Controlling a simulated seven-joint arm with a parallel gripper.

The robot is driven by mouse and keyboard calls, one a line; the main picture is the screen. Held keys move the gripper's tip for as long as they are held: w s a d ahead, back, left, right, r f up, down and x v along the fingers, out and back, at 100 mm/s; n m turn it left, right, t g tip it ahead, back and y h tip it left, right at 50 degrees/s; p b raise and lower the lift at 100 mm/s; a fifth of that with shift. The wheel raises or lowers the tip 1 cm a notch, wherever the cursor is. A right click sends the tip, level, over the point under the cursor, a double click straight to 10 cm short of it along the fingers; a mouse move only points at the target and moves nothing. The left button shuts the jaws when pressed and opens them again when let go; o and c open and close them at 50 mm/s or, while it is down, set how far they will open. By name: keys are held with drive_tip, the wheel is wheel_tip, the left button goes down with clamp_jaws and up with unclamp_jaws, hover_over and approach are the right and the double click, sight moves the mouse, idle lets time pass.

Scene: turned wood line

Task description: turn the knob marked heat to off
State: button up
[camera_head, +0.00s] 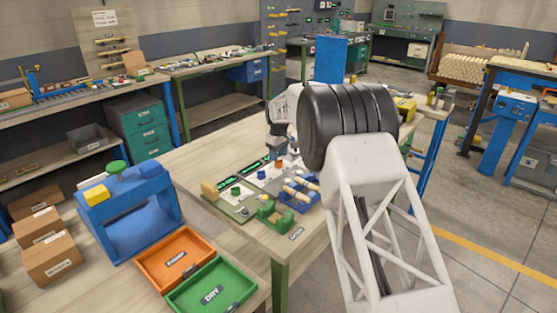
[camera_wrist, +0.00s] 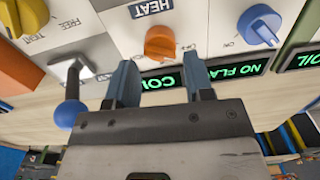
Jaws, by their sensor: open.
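In the wrist view, the orange knob (camera_wrist: 160,43) sits on a pale panel beside a plate reading HEAT (camera_wrist: 150,9). Small marks flank the knob, too small to read surely, and which mark it points at is unclear. My gripper (camera_wrist: 161,65) is open and empty. Its two fingers stand apart either side of the knob's line, with the knob just past their tips; contact cannot be told. In the head view, my gripper (camera_head: 280,153) is over the bench panels, close to an orange knob (camera_head: 279,163).
The wrist view shows a blue knob (camera_wrist: 263,24), a yellow knob (camera_wrist: 22,16), a blue-ended lever (camera_wrist: 70,112) near the left finger and a lit green display (camera_wrist: 237,73). In the head view, a blue rack with wooden pieces (camera_head: 299,192) and a green holder (camera_head: 273,216) stand nearby.

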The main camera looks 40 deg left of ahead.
drive_tip(key=shift+r, duration=2.1)
